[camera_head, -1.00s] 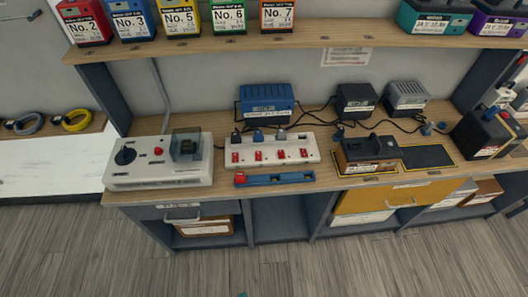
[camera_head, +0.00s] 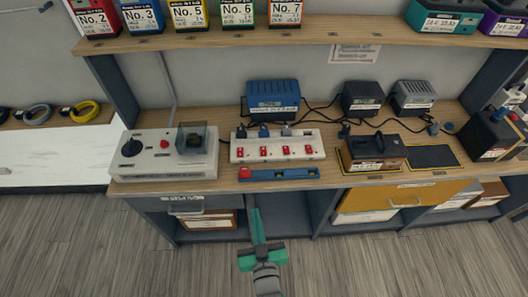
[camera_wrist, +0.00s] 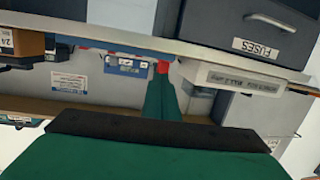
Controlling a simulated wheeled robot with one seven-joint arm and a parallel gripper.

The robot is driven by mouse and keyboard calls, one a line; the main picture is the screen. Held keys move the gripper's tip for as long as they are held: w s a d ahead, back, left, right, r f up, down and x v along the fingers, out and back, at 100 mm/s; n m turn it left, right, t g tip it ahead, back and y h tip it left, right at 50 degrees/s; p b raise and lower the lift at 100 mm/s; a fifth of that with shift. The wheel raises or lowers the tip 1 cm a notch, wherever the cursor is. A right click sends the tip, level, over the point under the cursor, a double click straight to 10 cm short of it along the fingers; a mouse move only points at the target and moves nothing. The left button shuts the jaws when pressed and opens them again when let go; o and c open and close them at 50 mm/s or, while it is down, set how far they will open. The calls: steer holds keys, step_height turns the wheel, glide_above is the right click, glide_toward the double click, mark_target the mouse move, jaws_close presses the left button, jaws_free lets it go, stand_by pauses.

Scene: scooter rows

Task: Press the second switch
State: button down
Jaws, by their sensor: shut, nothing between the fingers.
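A white power strip (camera_head: 278,147) lies on the wooden bench top, with several red switches in a row along its front. The second switch from the left (camera_head: 287,150) is one of these, just right of the first red switch (camera_head: 263,151). Plugs sit in the sockets behind them. My green gripper (camera_head: 254,213) is shut and empty, in front of the bench edge and below the strip, apart from it. In the wrist view my gripper (camera_wrist: 160,100) points toward the bench front; the switches cannot be made out there.
A blue bar with a red end (camera_head: 279,174) lies on the bench between the strip and the front edge. A white control box (camera_head: 165,165) stands left of the strip, a black and brown charger (camera_head: 374,152) right. A shelf (camera_head: 330,30) with batteries hangs above.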

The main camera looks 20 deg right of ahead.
steer(key=shift+m+h, duration=0.8)
steer(key=w+d+r, duration=0.1)
steer(key=w+d, duration=0.1)
steer(key=w, duration=0.2)
steer(key=w+d+r, duration=0.2)
steer(key=w, duration=0.2)
steer(key=w+d+r, duration=0.2)
steer(key=w, duration=0.2)
steer(key=shift+w+d+r, duration=0.15)
steer(key=shift+d, duration=0.25)
steer(key=shift+d+r, duration=0.15)
steer(key=shift+d, duration=0.3)
steer(key=shift+w, duration=0.1)
